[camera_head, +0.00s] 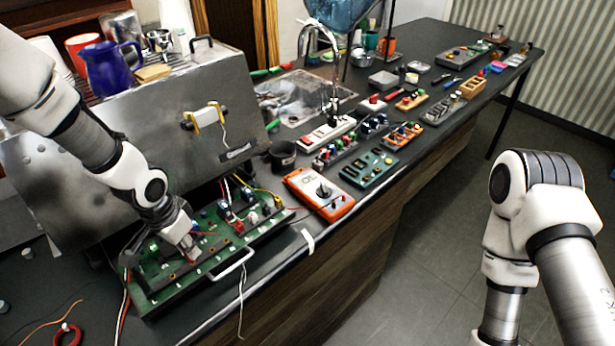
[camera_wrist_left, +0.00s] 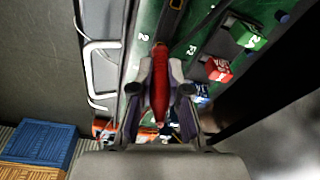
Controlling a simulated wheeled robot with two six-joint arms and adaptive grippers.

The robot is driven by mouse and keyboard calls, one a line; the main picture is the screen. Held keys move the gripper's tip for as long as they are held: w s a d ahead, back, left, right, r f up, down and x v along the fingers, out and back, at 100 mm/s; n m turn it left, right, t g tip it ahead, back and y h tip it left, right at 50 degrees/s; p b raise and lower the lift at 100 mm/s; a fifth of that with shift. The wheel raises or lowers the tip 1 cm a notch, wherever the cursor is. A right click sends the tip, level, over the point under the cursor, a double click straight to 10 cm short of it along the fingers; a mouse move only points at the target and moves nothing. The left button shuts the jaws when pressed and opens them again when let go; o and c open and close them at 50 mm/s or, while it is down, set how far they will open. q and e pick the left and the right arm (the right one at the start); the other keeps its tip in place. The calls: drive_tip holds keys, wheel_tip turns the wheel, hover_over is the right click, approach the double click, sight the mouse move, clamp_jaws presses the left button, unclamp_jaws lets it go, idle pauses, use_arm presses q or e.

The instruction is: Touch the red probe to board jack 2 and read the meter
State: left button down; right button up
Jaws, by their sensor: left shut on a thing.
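My left gripper (camera_head: 188,257) is shut on the red probe (camera_wrist_left: 160,80) and is low over the green circuit board (camera_head: 152,284). In the left wrist view, the left gripper (camera_wrist_left: 161,95) has a pad on each side of the red probe. The probe's far end is close to a white "2" printed on the board (camera_wrist_left: 190,30). I cannot tell whether its tip touches a jack. The orange meter (camera_head: 322,195) lies on the counter right of the board, with a dark dial. Its display is too small to read surely. My right gripper is out of view.
The steel brewer (camera_head: 195,130) stands open behind the board, with cups and a blue jug (camera_head: 107,68) on top. A white handle (camera_head: 233,265) edges the board. Other modules, a sink and a tap (camera_head: 325,60) extend along the counter. A red ring (camera_head: 67,334) lies front left.

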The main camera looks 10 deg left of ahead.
use_arm(q)
drive_tip(key=shift+r+p, duration=1.7)
drive_tip(key=shift+r, duration=0.4)
drive_tip(key=shift+f, duration=0.1)
